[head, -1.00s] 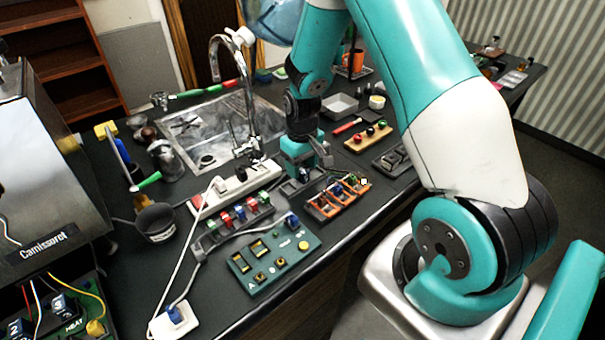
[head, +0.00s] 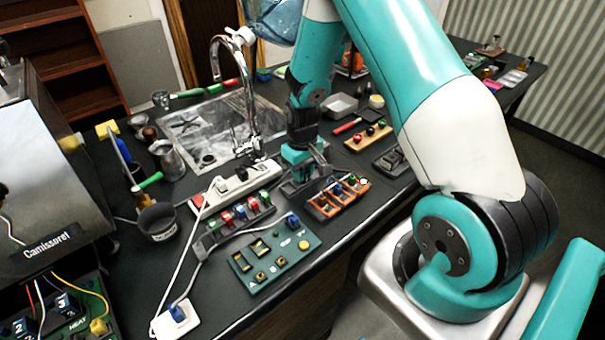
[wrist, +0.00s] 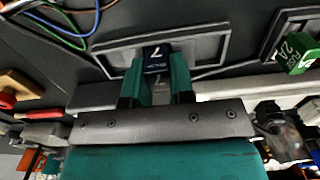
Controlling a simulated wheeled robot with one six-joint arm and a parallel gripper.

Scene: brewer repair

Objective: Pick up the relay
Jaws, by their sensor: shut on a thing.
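The relay (wrist: 157,52) is a small dark blue block with a white "7" and small lettering on its face. In the wrist view it sits between the two teal fingers of my gripper (wrist: 157,80), which is shut on it. A dark tray (wrist: 218,42) with a raised grey rim lies around and behind the relay. I cannot tell whether the relay still touches the tray floor. In the head view my gripper (head: 302,176) is low over the bench, and the relay is hidden there.
An orange rack (head: 322,208) with several coloured parts is just right of my gripper. A white power strip (head: 236,184) and a green board (head: 274,262) lie to its left and front. A chrome tap (head: 249,100) stands behind. Coloured wires (wrist: 65,30) show in the wrist view.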

